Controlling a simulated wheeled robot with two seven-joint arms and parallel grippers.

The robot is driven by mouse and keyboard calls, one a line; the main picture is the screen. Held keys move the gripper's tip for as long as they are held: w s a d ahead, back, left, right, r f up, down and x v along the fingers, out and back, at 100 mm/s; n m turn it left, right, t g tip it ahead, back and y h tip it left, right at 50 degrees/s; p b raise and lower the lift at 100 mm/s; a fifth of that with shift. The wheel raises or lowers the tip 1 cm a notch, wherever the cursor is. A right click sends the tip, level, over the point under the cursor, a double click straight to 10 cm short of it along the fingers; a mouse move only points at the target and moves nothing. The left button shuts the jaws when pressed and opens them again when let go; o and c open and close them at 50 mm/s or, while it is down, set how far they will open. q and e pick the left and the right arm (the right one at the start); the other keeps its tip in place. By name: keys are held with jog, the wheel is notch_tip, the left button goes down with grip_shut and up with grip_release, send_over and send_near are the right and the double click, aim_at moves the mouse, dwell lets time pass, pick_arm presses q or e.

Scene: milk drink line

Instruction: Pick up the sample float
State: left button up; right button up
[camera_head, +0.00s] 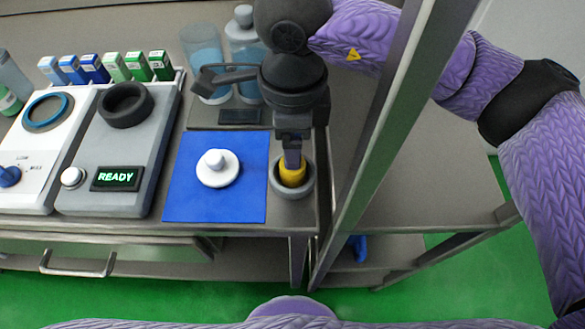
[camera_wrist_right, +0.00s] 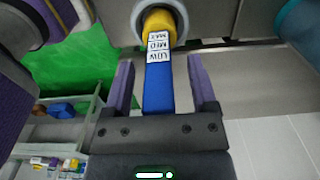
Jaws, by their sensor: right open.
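The sample float has a yellow body (camera_head: 292,174) sitting in a small grey cup (camera_head: 277,184) at the right end of the counter. In the right wrist view its blue stem (camera_wrist_right: 158,88) carries a white scale marked LOW, MED and MAX. My right gripper (camera_head: 292,155) points down right over the float and hides most of the stem in the head view. In the wrist view the open fingers (camera_wrist_right: 161,80) stand on both sides of the stem, with a visible gap at each side. My left gripper is in neither view.
A white lidded piece (camera_head: 218,168) lies on a blue mat (camera_head: 180,205) left of the cup. Clear jars (camera_head: 203,52) stand behind, near my wrist. A grey device reading READY (camera_head: 116,179) is further left. A metal post (camera_head: 385,110) rises close to the right.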

grip_shut()
dwell(0.3)
